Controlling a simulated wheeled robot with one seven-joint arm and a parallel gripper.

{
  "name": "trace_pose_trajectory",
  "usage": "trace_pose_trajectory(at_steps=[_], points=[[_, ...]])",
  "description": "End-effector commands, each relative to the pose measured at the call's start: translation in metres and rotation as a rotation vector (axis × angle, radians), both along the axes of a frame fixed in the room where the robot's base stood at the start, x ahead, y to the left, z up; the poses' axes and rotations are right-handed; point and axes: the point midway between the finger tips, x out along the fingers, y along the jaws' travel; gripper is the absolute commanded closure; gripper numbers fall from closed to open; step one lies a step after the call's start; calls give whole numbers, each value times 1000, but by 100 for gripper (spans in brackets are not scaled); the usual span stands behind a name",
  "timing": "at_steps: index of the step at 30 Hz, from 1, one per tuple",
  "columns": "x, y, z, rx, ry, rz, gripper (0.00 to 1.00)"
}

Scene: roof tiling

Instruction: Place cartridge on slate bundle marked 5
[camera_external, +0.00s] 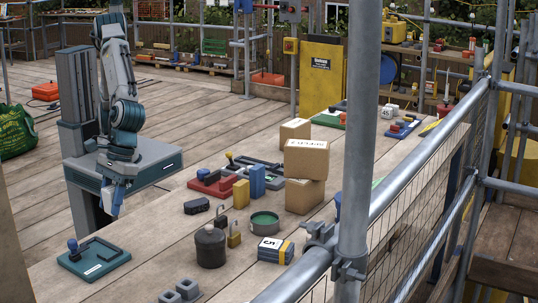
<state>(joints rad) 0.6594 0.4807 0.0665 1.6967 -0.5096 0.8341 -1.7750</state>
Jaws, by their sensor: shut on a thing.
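The slate bundle marked 5 (271,250) lies near the front of the long wooden bench; it is a dark block with a white face bearing the 5 and a yellow band at its right end. My gripper (113,208) points down over the left part of the scene, well left of the bundle. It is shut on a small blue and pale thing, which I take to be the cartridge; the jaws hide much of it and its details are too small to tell. The top of the bundle looks clear.
A dark canister (210,246), brass padlock (234,239) and green tin (264,224) stand close to the bundle. Cardboard boxes (306,160) are stacked behind. A green tray (94,257) is at the front left. A scaffold pole (359,140) and rail stand at the right.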

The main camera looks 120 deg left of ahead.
Motion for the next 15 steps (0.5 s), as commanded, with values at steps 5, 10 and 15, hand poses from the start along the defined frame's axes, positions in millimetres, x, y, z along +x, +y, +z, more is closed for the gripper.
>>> trace_pose_trajectory(at_steps=[5, 10, 15], points=[[80, 30, 13, 6, 5, 273, 87], [154, 69, 25, 7, 3, 549, 87], [204, 104, 34, 3, -2, 752, 87]])
